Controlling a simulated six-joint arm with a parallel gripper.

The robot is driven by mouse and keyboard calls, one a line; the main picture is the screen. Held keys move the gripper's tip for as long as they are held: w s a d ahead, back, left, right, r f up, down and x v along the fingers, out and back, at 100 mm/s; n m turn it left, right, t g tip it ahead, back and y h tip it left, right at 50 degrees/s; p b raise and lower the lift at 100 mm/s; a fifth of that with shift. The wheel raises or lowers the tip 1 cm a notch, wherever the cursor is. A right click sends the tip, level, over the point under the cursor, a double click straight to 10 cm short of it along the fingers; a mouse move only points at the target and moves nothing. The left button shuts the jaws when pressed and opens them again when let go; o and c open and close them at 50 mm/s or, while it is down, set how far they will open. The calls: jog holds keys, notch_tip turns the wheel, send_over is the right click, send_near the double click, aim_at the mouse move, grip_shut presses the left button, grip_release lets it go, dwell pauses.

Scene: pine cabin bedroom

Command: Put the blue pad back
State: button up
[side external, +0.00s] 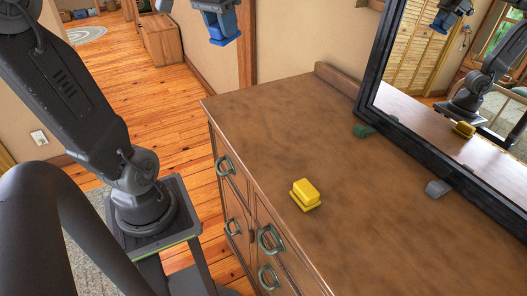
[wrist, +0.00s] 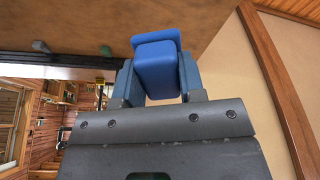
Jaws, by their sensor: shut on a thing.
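The blue pad (wrist: 157,68) is a rounded block with a wider blue plate behind it, held between the two fingers of my gripper (wrist: 156,88) in the wrist view. In the side external view, my gripper (side external: 222,24) is at the top edge, shut on the blue pad (side external: 226,41), well above the floor and apart from the dresser. A yellow pad (side external: 306,194) of similar stepped shape lies on the dresser top (side external: 275,135), near its front edge. No marked place for the blue pad is clear in these views.
A large dark-framed mirror (side external: 366,85) stands along the back of the dresser and reflects the yellow pad and my arm. A green piece (side external: 362,131) and a grey piece (side external: 437,188) sit at its base.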

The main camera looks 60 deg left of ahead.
jog(key=shift+s+d+f+g, duration=0.1)
jog(key=shift+s+g, duration=0.3)
jog(key=shift+s, duration=0.85)
notch_tip(320, 180, down, 15)
jog(key=g, duration=0.2)
send_over(264, 153)
jog(key=shift+h, duration=0.3)
notch_tip(264, 153, down, 8)
jog(key=shift+r, duration=0.2)
jog(key=shift+f, duration=1.95)
jog(key=shift+f, duration=0.1)
jog(key=o, duration=0.8)
